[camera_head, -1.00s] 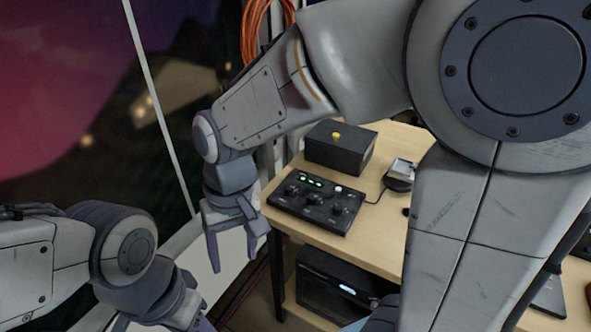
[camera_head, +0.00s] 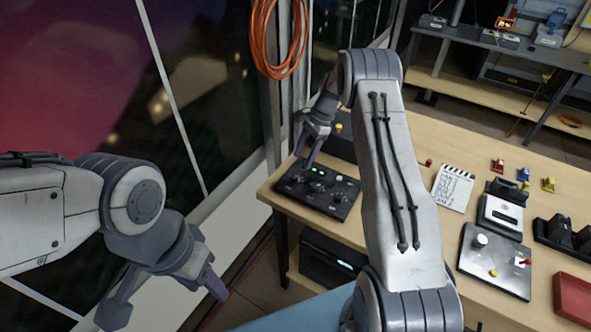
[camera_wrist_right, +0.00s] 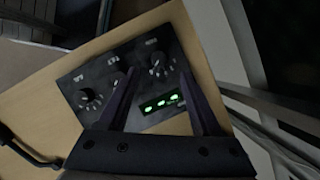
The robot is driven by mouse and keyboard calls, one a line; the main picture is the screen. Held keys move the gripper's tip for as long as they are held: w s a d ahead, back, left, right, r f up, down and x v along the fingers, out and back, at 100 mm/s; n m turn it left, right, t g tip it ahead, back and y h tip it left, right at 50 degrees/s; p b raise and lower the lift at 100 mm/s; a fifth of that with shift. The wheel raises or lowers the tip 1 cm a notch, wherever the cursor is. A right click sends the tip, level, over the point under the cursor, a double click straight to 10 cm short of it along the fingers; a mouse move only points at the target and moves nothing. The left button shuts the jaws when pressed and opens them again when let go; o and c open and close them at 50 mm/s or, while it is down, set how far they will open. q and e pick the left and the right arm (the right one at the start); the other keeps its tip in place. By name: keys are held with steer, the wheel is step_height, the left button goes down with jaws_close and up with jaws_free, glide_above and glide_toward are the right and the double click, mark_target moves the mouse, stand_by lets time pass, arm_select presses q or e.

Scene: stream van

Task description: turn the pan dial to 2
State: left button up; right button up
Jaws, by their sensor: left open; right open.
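A black control panel (camera_head: 335,205) with several dials and green lights lies at the left end of the wooden table. In the right wrist view, the panel (camera_wrist_right: 145,92) shows one dial (camera_wrist_right: 161,66) ahead between my fingertips, apart from them. Another dial (camera_wrist_right: 90,99) sits to the left, and a third (camera_wrist_right: 117,79) is partly hidden by my finger. The labels are too small to read, so I cannot tell which dial is pan. My right gripper (camera_head: 311,152) is open over the panel's back left part. My left gripper (camera_head: 165,298) is open and empty, left of the table.
A dark box with a yellow button (camera_head: 339,128) stands behind the panel, partly covered by my right arm. A clapperboard (camera_head: 453,188), a grey device (camera_head: 497,262) and a red box (camera_head: 574,298) are on the table's right. An orange cable (camera_head: 262,40) hangs behind.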

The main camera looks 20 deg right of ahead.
mark_target(295, 176)
steer(key=p+x, duration=0.1)
steer(key=x, duration=0.4)
steer(key=shift+a+f+p, duration=0.15)
steer(key=shift+f+p, duration=0.2)
steer(key=shift+p, duration=0.05)
steer(key=shift+a+f, duration=0.2)
steer(key=shift+f, duration=0.45)
steer(key=shift+s, duration=0.1)
jaws_close()
